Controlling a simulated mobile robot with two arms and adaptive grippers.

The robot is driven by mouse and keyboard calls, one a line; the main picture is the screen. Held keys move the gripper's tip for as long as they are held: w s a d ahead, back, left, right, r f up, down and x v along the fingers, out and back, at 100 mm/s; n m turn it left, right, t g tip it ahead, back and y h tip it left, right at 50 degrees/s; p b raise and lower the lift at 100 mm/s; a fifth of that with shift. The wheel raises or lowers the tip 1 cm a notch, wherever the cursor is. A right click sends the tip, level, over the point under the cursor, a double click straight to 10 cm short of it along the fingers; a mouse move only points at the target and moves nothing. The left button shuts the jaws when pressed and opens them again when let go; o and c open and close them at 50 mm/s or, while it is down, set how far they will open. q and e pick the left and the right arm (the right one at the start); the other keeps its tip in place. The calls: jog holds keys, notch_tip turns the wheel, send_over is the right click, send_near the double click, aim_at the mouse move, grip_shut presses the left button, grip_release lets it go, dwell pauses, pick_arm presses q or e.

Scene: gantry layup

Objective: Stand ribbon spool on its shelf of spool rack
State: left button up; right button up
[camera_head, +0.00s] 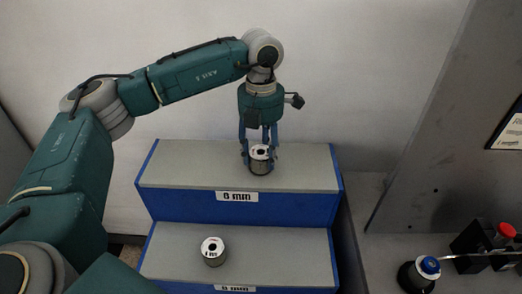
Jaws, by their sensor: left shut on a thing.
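My left gripper (259,150) points straight down over the upper shelf of the spool rack (185,165). It is shut on a ribbon spool (261,167), dark with a white top and a dark centre hole. The spool is upright at the upper shelf, near its front edge; I cannot tell whether its base touches the surface. The rack is blue with grey shelf tops and white labels. My right gripper is not in view.
The upper shelf's label (237,197) is on its front face. A grey panel (430,120) rises at the right. The upper shelf is clear on both sides of the spool.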

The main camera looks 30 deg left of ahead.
pick_arm(q)
jog(key=shift+r, duration=0.1)
jog(key=shift+d, duration=0.1)
jog(key=o, duration=1.3)
jog(key=shift+c, duration=0.2)
jog(key=shift+o, duration=1.4)
